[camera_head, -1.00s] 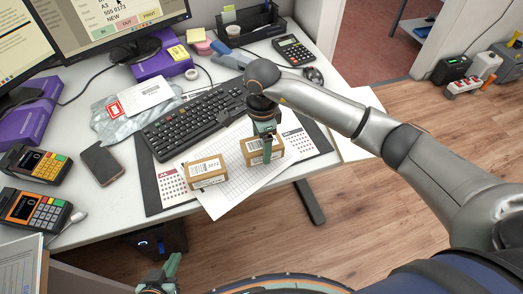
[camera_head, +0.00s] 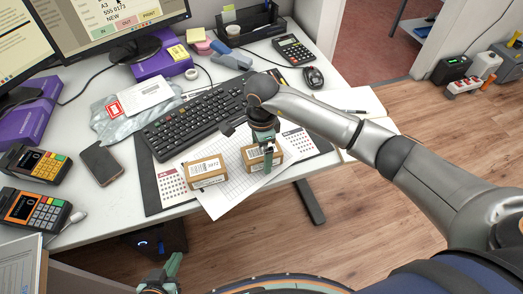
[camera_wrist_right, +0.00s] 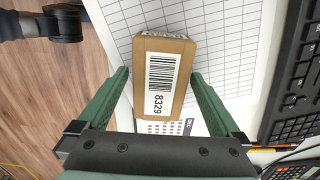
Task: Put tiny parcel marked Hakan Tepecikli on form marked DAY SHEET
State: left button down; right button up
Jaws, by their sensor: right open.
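Two small brown parcels with white barcode labels lie on the desk. The left parcel (camera_head: 206,172) rests at the left part of a white gridded sheet (camera_head: 226,198). The right parcel (camera_head: 250,157) is at the sheet's right side, and in the right wrist view this parcel (camera_wrist_right: 163,75) has a label with 8329. No name is readable on either parcel, nor a title on the sheet. My right gripper (camera_head: 264,156) is open, its fingers on both sides of the right parcel, with a gap visible on the right. My left gripper (camera_head: 164,274) is low, away from the desk.
A dark desk mat (camera_head: 152,188) with calendar pages lies under the sheet. A black keyboard (camera_head: 195,119) is just behind the parcels. A phone (camera_head: 102,163) and card terminals (camera_head: 36,208) are at left. The desk's front edge is close to the sheet.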

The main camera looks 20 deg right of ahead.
aim_at(262, 151)
jog(key=shift+r, duration=0.15)
notch_tip(262, 151, up, 12)
dwell(0.5)
